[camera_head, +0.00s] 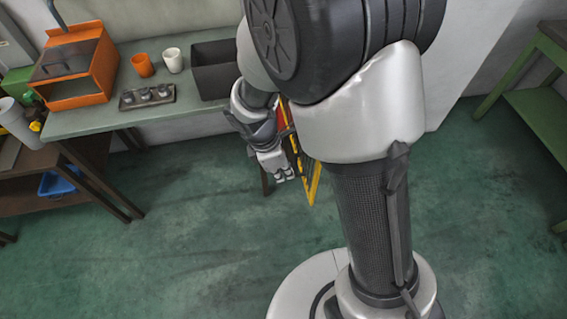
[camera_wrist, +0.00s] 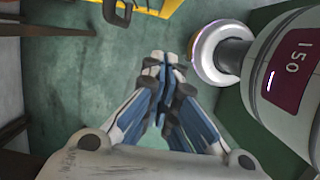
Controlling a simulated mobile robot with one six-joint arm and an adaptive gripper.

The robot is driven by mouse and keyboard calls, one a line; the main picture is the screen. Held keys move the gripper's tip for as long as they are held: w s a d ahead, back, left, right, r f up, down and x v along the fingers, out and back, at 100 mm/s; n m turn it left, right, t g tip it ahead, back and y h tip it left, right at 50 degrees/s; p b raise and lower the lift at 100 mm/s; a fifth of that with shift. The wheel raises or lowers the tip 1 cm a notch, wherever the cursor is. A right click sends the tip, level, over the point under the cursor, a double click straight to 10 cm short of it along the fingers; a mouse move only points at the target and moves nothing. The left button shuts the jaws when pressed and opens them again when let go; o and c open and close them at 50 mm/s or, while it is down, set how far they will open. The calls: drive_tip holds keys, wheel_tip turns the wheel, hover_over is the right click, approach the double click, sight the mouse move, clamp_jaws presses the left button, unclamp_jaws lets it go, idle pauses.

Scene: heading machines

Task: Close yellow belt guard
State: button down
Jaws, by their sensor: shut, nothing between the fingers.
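The yellow belt guard (camera_head: 311,181) is a narrow yellow frame with a dark middle, seen almost edge-on below the bench's right end. My arm hides part of it in the head view. A yellow strip with a dark handle-like piece, likely the guard, shows at the top of the wrist view (camera_wrist: 150,8). My gripper (camera_head: 284,177) is just left of the guard in the head view and points downward. In the wrist view my gripper (camera_wrist: 163,62) is shut with nothing between its fingertips, and the yellow strip is apart from them.
A green bench (camera_head: 75,119) holds an orange box (camera_head: 101,62), an orange cup (camera_head: 142,65), a white cup (camera_head: 173,60), a dark tray (camera_head: 147,97) and a dark bin (camera_head: 216,84). A brown table (camera_head: 40,185) stands left, a green rack (camera_head: 530,95) right. The front floor is clear.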

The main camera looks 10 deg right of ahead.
drive_tip(key=d+f+b, duration=0.3)
drive_tip(key=d+f, duration=0.2)
drive_tip(key=f, duration=0.1)
drive_tip(key=shift+d, duration=0.25)
